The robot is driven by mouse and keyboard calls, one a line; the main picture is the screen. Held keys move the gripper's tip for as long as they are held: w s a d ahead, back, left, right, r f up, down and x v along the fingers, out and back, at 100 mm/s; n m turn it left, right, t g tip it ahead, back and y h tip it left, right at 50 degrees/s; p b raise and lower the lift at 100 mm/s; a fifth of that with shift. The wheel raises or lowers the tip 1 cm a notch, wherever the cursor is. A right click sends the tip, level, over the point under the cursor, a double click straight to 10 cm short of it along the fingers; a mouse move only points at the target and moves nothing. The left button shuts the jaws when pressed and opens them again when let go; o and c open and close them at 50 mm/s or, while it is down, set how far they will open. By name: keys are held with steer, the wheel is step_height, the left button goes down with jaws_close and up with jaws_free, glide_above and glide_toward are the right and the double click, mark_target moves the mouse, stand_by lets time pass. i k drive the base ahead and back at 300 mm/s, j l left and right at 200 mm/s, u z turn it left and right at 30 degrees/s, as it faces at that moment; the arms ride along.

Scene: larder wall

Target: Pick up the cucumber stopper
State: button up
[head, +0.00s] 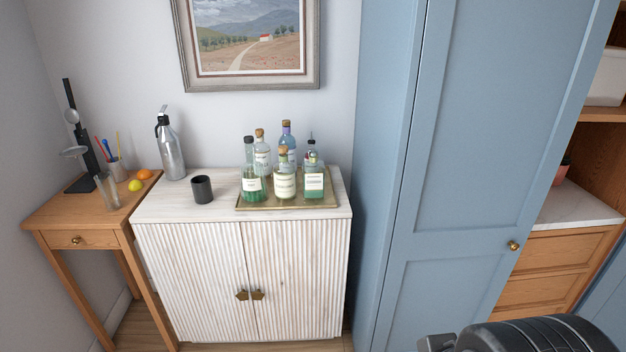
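Several glass bottles stand close together on a gilt-edged tray (243,207) on the white cabinet. Their labels are too small to read, so I cannot tell which stopper is the cucumber one. The front left bottle (251,186), with green low in it, has a dark cap. The front middle bottle (285,187) has a cork-coloured stopper. The right bottle (314,184), also green low down, has a thin dark top near it. Two bottles behind, one clear (261,153) and one bluish-purple (287,135), have cork-coloured stoppers. My gripper does not show; only a dark part of my arm is at the bottom right.
A dark cup (202,190) and a steel siphon bottle (170,150) stand left of the tray. A side table (75,215) holds a black stand, a glass and fruit. A tall blue cupboard (455,160) rises close on the right.

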mark_target(312, 151)
steer(key=i+j, duration=0.2)
steer(key=i, duration=0.2)
steer(key=i+j, duration=0.25)
steer(key=i, duration=0.15)
steer(key=i+j, duration=0.2)
steer(key=i, duration=0.25)
